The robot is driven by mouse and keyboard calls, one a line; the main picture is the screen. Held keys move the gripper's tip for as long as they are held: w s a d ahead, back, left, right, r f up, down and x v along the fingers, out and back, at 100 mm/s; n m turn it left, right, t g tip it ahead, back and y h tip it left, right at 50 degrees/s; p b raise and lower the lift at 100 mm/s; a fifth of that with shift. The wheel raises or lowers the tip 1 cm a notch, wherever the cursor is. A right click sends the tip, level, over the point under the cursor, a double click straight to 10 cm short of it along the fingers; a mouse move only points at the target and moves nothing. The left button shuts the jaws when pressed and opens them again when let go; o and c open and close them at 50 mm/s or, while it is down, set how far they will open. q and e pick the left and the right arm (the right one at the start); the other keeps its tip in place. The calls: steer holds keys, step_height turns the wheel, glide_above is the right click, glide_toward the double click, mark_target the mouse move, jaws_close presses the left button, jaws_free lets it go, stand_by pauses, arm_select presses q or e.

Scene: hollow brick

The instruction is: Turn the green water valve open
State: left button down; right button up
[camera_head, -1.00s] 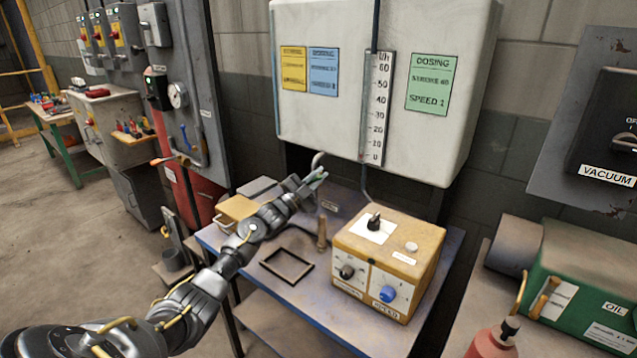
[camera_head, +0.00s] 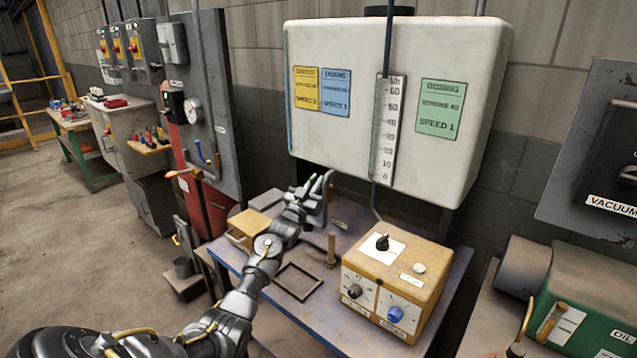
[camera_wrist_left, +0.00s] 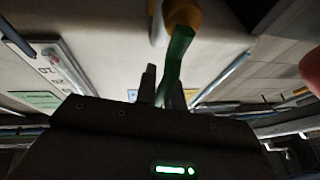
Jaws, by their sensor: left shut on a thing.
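The green water valve handle (camera_wrist_left: 176,58) shows in the left wrist view as a flat green lever hanging from a yellow-orange fitting (camera_wrist_left: 184,14) on a pipe. My left gripper (camera_wrist_left: 163,90) is shut on the lever's lower end, with a dark finger on either side. In the head view, my left gripper (camera_head: 313,190) is below the white tank (camera_head: 390,105), above the back of the blue-grey table (camera_head: 325,275). Only a small bit of green shows there; the fingers hide most of the valve. My right gripper is out of view.
A yellow dosing box (camera_head: 395,285) with knobs stands on the table, right of my arm. A wooden-handled tool (camera_head: 331,250) and a dark square frame (camera_head: 296,282) lie closer. A green oil unit (camera_head: 590,290) stands at right.

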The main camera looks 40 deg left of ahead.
arm_select(q)
steer(key=shift+a+n, duration=0.25)
steer(key=shift+n, duration=0.35)
steer(key=shift+y, duration=0.4)
steer(key=c, duration=1.5)
jaws_free()
steer(key=shift+a, duration=0.1)
steer(key=b+v, duration=0.1)
steer(key=v, duration=0.9)
steer(key=shift+s+b, duration=0.35)
steer(key=shift+s, duration=0.05)
steer(key=shift+f, duration=0.2)
